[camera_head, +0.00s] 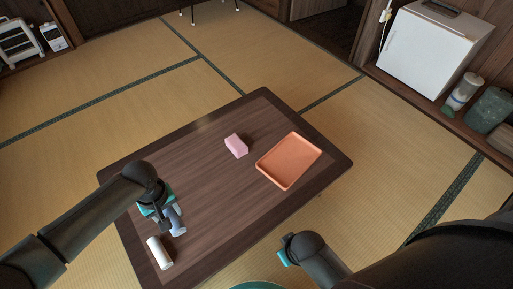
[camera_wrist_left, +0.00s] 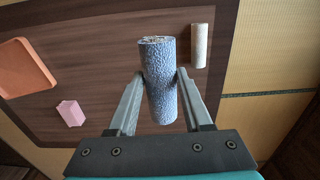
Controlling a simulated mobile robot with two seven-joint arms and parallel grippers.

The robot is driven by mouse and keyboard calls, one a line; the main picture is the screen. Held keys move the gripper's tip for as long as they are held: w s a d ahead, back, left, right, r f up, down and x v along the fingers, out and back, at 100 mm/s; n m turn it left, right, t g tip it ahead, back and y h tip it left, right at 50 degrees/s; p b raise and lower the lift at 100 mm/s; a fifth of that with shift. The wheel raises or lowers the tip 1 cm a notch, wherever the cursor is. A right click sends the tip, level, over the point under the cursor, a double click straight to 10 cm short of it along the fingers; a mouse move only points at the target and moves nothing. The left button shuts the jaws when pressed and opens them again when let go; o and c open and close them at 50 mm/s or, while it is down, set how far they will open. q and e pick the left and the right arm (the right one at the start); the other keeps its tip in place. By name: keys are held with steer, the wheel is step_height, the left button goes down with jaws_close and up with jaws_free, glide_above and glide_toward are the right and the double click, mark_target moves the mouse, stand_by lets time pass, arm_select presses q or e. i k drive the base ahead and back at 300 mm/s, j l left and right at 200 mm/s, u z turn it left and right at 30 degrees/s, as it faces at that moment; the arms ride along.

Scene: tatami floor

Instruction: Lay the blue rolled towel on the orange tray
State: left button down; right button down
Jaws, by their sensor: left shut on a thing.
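The blue rolled towel (camera_wrist_left: 159,85) is between the two fingers of my left gripper (camera_wrist_left: 160,76), which is shut on it in the left wrist view. In the head view the towel (camera_head: 177,222) shows beside my left gripper (camera_head: 170,214), over the near left part of the table. I cannot tell whether the towel touches the tabletop. The orange tray (camera_head: 289,161) lies flat and empty on the right part of the table; part of it shows in the left wrist view (camera_wrist_left: 22,72). My right gripper (camera_head: 286,252) is beyond the table's near edge, its fingers hidden.
A pink block (camera_head: 236,146) stands on the table (camera_head: 205,160) between the towel and the tray. A white roll (camera_head: 159,253) lies near the table's left front corner, close to my left gripper. The tabletop's middle is clear. A white mini fridge (camera_head: 432,48) stands at the back right.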

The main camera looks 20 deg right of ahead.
mark_target(290, 159)
steer(key=i+l, duration=0.1)
steer(key=l, duration=0.35)
steer(key=i+l, duration=0.1)
steer(key=l, duration=0.4)
steer(key=i+l, duration=0.15)
steer(key=l, duration=0.3)
steer(key=i+l, duration=0.1)
steer(key=l, duration=0.4)
steer(key=i+l, duration=0.1)
steer(key=l, duration=0.35)
